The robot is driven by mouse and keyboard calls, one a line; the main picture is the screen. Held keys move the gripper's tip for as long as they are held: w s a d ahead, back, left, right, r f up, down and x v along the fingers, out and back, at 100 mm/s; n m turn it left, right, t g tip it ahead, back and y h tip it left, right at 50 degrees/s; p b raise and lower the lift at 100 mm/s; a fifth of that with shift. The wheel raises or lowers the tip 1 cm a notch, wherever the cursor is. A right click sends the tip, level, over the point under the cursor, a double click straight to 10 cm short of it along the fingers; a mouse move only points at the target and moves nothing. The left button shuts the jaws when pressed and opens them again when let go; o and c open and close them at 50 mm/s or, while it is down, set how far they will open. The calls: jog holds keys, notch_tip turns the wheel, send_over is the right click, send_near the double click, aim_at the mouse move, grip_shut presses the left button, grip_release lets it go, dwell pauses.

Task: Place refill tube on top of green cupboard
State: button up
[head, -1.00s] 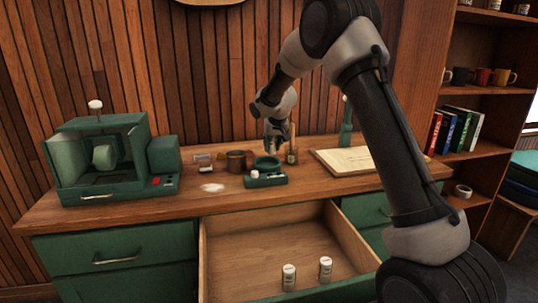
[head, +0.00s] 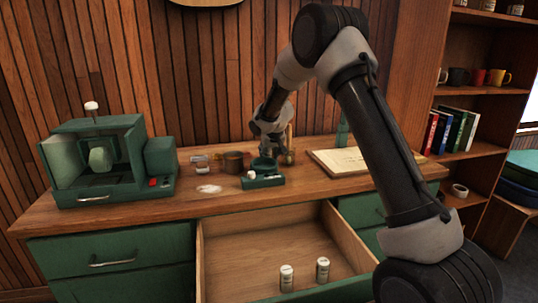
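Two small white labelled cylinders (head: 287,278) and (head: 323,269) stand upright in the open wooden drawer; I cannot tell whether either is the refill tube. The cupboard (head: 110,256) has green drawer fronts and a wooden top. My gripper (head: 268,155) points down over the back of the top, at the small green tray (head: 264,181) and beside a small brown jar (head: 290,158). It is small and dark here, so its fingers and anything between them cannot be made out.
A green machine (head: 108,160) stands on the left of the top. A brown cup (head: 234,162) and white powder (head: 209,189) lie near the tray. The drawer (head: 262,246) juts out in front. A shelf (head: 468,89) stands at right.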

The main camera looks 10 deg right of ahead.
jog(key=shift+r, duration=0.1)
jog(key=shift+s+r, duration=0.1)
jog(key=shift+r, duration=0.2)
jog(key=s+d+r, duration=0.3)
jog(key=s+r, duration=0.6)
jog(key=s, duration=0.1)
jog(key=s+d+r, duration=0.4)
jog(key=s+r, duration=0.5)
jog(key=s+d+g, duration=0.1)
jog(key=s+d, duration=0.1)
jog(key=s, duration=1.5)
jog(key=s+d+f+g, duration=0.1)
jog(key=s+d, duration=0.2)
jog(key=s, duration=1.4)
jog(key=shift+f, duration=0.25)
jog(key=shift+w, duration=0.1)
